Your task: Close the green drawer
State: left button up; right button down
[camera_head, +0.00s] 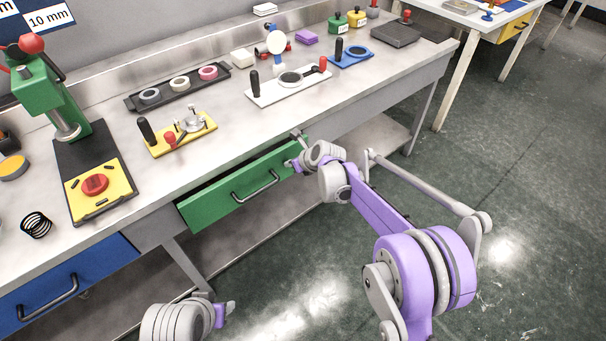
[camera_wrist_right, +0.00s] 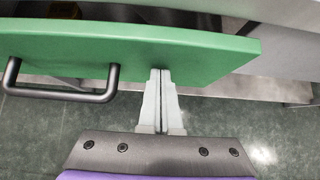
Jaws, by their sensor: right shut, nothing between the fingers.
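The green drawer (camera_head: 215,204) sits under the workbench top and is partly open, with a narrow dark gap above its front. Its dark bar handle (camera_head: 256,187) is on the front. In the right wrist view the green front (camera_wrist_right: 200,54) spans the picture, with the handle (camera_wrist_right: 60,94) at left. My right gripper (camera_head: 296,164) is at the drawer's right end. Its fingers (camera_wrist_right: 161,74) are shut and empty, at or against the front, right of the handle; contact is unclear. My left gripper (camera_head: 226,309) is low in front of the bench, away from the drawer; its jaws are unclear.
A blue drawer (camera_head: 70,282) is at the left under the workbench (camera_head: 225,140). On the bench stand a green press (camera_head: 50,95), a black tray (camera_head: 180,90) with rings and several small fixtures. A lower shelf (camera_head: 260,225) runs below. The floor (camera_head: 490,150) at right is clear.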

aim_at(285, 155)
jog(key=w+a, duration=0.2)
jog(key=w, duration=0.1)
jog(key=shift+a, duration=0.1)
jog(key=shift+r, duration=0.1)
jog(key=shift+a, duration=0.1)
dwell(0.3)
